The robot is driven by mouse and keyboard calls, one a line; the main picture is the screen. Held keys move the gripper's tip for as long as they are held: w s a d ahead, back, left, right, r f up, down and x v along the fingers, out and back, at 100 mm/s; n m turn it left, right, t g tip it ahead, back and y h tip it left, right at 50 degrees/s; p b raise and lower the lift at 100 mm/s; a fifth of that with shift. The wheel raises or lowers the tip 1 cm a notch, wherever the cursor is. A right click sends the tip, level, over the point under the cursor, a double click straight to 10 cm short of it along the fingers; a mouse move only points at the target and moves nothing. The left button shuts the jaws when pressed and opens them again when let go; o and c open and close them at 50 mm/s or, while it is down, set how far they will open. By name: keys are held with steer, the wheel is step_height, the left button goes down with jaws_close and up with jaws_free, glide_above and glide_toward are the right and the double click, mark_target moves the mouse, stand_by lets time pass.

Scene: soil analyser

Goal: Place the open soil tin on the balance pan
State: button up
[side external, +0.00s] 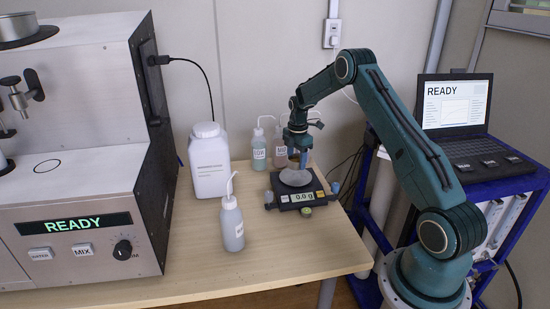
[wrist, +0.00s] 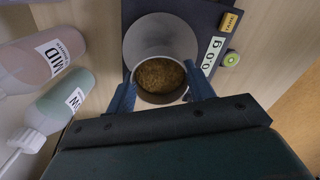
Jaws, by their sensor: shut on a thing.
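The open soil tin (wrist: 160,76) is a round container filled with brown soil, seen from above in the wrist view. My gripper (wrist: 163,92) is shut on it, with one blue finger on each side of its wall. In the side view my gripper (side external: 297,160) points down over the balance (side external: 298,196), and the tin is hard to make out there. The round grey balance pan (wrist: 145,35) shows partly behind the tin in the wrist view. The tin overlaps the pan in that view; I cannot tell whether they touch. The balance display (side external: 304,197) reads 0.0 g.
Wash bottles (side external: 260,150) stand just behind the balance. A white jug (side external: 209,160) and a squeeze bottle (side external: 231,222) stand to its left. The analyser (side external: 75,190) fills the left side, and a laptop (side external: 455,105) sits on the right. The front of the table is clear.

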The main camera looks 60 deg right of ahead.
mark_target(296, 168)
steer(key=shift+f, duration=0.1)
steer(key=shift+f, duration=2.05)
steer(key=o, duration=1.1)
steer(key=shift+f, duration=0.1)
step_height(296, 168, up, 12)
steer(key=shift+r, duration=0.15)
